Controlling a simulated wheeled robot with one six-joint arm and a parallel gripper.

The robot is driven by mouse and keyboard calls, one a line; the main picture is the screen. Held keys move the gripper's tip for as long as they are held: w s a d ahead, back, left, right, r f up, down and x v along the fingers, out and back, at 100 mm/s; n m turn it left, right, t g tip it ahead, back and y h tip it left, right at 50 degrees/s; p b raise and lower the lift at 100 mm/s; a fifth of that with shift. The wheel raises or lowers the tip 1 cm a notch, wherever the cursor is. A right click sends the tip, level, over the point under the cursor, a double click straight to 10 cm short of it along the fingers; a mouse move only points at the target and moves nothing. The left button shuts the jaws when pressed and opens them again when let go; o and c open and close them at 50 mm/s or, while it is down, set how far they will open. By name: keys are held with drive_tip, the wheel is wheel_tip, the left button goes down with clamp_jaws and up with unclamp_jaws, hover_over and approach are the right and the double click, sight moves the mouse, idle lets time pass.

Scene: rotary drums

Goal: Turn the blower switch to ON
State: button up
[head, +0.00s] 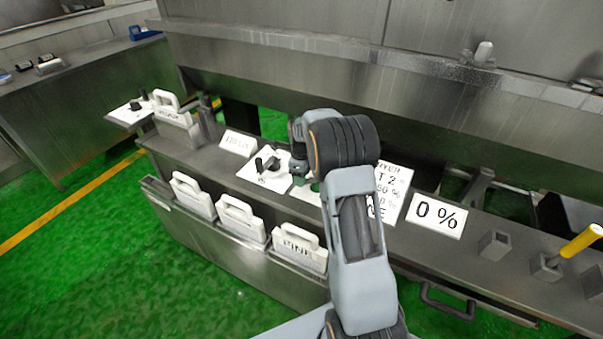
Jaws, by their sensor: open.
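A white switch plate with a black knob (268,168) sits on the grey ledge, just left of my arm. Its lettering is too small to read, so I cannot tell if it is the blower switch or which way it is set. Another white plate (308,193) with a bit of green is partly hidden by my arm. A further plate with a black knob (138,105) stands at the far left end. My gripper (298,166) is mostly hidden behind my wrist, above the ledge and right of the nearer knob. Only a dark part of it shows; it is open.
A display sign (395,185) and a "0 %" sign (437,215) stand right of my arm. A yellow handle (581,240) is at far right. Steel drum housing (400,65) rises behind.

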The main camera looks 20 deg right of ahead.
wheel_tip(320, 180, up, 14)
idle(0.6)
drive_tip(key=shift+f, duration=0.1)
drive_tip(key=f+n, duration=0.1)
drive_tip(key=n, duration=0.3)
drive_tip(key=f+n, duration=0.1)
drive_tip(key=n, duration=0.1)
drive_tip(key=shift+s+a+f, duration=0.1)
drive_tip(key=shift+s+f, duration=0.2)
drive_tip(key=shift+s, duration=0.1)
drive_tip(key=s+a+r+n+t, duration=0.1)
drive_tip(key=s+a+n, duration=0.4)
drive_tip(key=s+n, duration=0.5)
drive_tip(key=s+a+r+n+t, duration=0.1)
drive_tip(key=s+a+n, duration=0.4)
drive_tip(key=s+n, duration=0.5)
drive_tip(key=shift+s+a+r+n+t, duration=0.25)
drive_tip(key=shift+s+t, duration=0.65)
drive_tip(key=shift+s, duration=1.65)
drive_tip(key=shift+d+r, duration=0.1)
drive_tip(key=shift+r, duration=0.05)
